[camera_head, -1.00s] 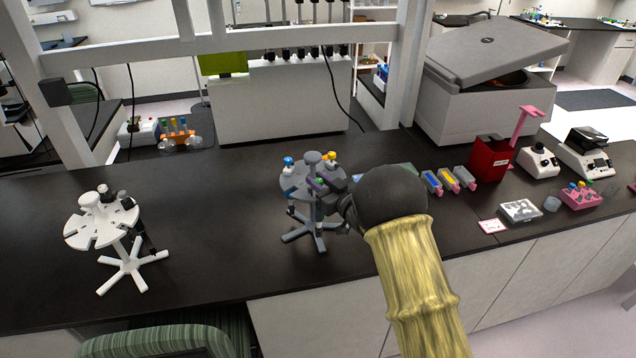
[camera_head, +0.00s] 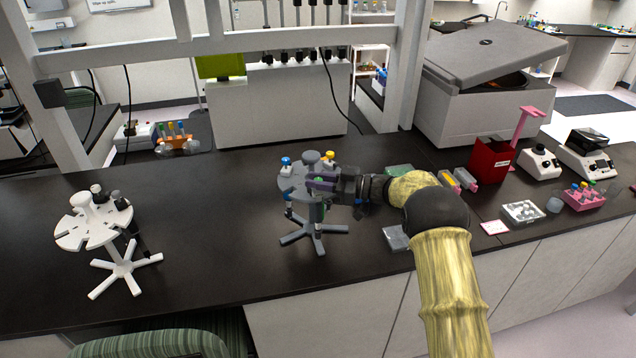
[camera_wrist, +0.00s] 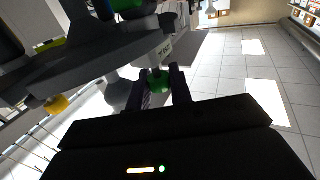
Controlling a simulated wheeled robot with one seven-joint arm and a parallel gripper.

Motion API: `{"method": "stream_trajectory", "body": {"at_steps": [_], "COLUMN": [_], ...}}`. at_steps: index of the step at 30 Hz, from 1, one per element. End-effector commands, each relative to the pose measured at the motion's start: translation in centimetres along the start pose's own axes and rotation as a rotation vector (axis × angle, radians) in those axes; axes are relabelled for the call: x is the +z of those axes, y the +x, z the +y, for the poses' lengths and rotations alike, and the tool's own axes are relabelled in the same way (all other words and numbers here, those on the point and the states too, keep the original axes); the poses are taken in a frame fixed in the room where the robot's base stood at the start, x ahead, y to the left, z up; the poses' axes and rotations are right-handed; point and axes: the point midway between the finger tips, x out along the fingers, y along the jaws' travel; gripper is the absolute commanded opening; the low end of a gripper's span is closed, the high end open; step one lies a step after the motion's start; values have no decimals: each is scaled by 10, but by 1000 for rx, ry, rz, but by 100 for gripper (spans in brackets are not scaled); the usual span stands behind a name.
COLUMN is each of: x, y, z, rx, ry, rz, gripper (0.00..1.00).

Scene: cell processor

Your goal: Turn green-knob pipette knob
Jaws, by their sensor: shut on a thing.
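The green knob (camera_wrist: 158,82) of the green-knob pipette shows between the two fingers of my gripper (camera_wrist: 164,88) in the wrist view. In the head view my gripper (camera_head: 322,184) reaches in from the right at the front of the grey carousel stand (camera_head: 296,186). It is shut on the green knob, which is mostly hidden there by the fingers. The stand also holds a blue-knob pipette (camera_head: 286,162) on the left and a yellow-knob pipette (camera_head: 328,157) at the back. The green-knob pipette's body is mostly hidden.
A white carousel stand (camera_head: 72,232) with dark pipettes stands at the left. Right of my arm are a red box (camera_head: 489,160), tip boxes and a pink rack (camera_head: 583,198). The bench between the two stands is clear.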

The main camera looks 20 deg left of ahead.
Motion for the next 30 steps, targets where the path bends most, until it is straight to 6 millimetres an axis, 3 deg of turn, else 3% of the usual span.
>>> {"method": "stream_trajectory", "body": {"at_steps": [20, 21, 23, 30], "x": [0, 0, 0, 0], "y": [1, 1, 0, -1], "z": [-1, -1, -1, 0], "rx": [-69, -68, -68, -65], "ry": [2, 2, 2, 2], "rz": [1, 1, 1, 1], "gripper": [0, 29, 41, 42]}}
